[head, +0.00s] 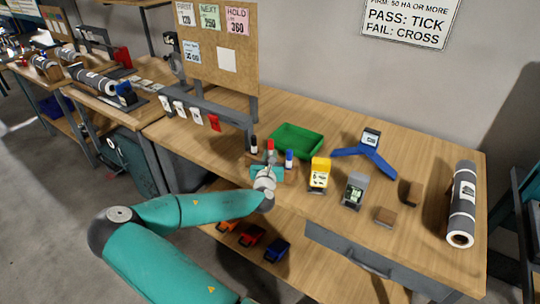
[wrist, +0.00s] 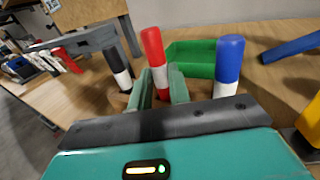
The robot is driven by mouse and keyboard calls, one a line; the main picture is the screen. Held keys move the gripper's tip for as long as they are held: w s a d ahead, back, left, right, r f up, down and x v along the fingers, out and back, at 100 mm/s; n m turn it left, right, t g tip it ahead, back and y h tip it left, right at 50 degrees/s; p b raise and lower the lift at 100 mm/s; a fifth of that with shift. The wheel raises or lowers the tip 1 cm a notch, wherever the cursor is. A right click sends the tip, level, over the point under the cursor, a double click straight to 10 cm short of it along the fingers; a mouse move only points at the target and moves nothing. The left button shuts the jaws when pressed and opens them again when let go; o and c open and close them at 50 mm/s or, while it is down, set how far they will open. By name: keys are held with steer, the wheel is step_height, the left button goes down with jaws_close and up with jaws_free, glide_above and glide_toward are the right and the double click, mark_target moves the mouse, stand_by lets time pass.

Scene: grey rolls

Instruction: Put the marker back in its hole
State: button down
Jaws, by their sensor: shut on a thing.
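A red marker (wrist: 153,50) with a white lower part stands nearly upright between the fingers of my gripper (wrist: 160,90) in the wrist view. The gripper is shut on it. In the head view the red marker (head: 270,147) shows at the wooden marker block (head: 288,174), with my gripper (head: 269,165) in front. A black marker (wrist: 111,65) stands to its left and a blue marker (wrist: 229,60) to its right. The red marker's lower end and its hole are hidden, so I cannot tell whether it is in the hole.
A green tray (head: 297,141) lies behind the markers. A yellow device (head: 319,175), a grey device (head: 354,190) and a blue stand (head: 366,153) are to the right. A grey roll (head: 461,205) lies at the right end. The bench front has some free room.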

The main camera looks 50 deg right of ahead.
steer(key=shift+f, duration=0.55)
steer(key=c, duration=1.2)
jaws_free()
steer(key=shift+c, duration=0.2)
steer(key=v, duration=1.3)
steer(key=shift+a, duration=0.4)
steer(key=shift+s+f, duration=0.1)
steer(key=shift+s, duration=0.05)
